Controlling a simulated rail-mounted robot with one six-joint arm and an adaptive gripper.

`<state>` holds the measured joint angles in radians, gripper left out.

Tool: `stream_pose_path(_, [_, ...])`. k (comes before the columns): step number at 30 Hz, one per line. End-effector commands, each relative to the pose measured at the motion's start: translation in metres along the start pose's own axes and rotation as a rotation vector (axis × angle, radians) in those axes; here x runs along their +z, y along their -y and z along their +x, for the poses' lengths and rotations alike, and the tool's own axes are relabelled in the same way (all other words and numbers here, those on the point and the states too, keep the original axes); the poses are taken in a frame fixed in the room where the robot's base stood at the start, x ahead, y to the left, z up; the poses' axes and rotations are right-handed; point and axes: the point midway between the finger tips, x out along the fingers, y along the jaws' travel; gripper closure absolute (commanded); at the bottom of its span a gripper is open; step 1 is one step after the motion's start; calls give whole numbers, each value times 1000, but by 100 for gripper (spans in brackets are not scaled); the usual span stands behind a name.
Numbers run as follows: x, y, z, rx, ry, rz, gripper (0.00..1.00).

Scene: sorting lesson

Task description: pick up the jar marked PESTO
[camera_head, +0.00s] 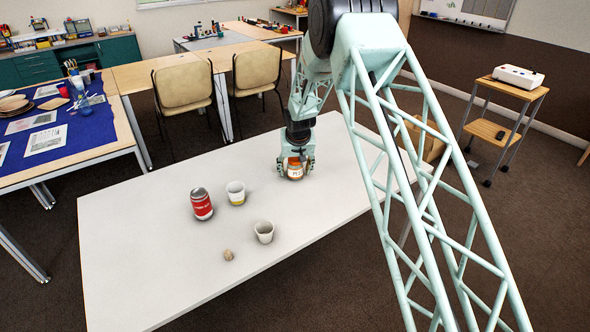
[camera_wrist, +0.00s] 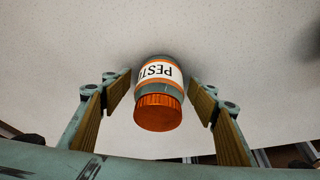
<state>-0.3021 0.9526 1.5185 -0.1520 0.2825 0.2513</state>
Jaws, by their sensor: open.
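The jar marked PESTO (camera_wrist: 160,72) stands between the two fingers of my gripper (camera_wrist: 160,100) in the wrist view. It has an orange lid and a white label with dark letters. A gap shows between the jar and each wooden-faced finger, so the gripper is open around it. In the head view the jar (camera_head: 295,171) stands on the white table (camera_head: 140,245), towards its far right part. My gripper (camera_head: 297,168) is over it from above and hides part of it.
The table around the jar is clear.

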Motion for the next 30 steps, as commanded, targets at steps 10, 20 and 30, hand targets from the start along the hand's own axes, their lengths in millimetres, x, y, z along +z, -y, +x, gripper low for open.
stream_pose_path(10, [0, 0, 0, 0, 0, 0, 46])
stream_pose_path(20, [0, 0, 0, 0, 0, 0, 60])
stream_pose_path(30, [0, 0, 0, 0, 0, 0, 75])
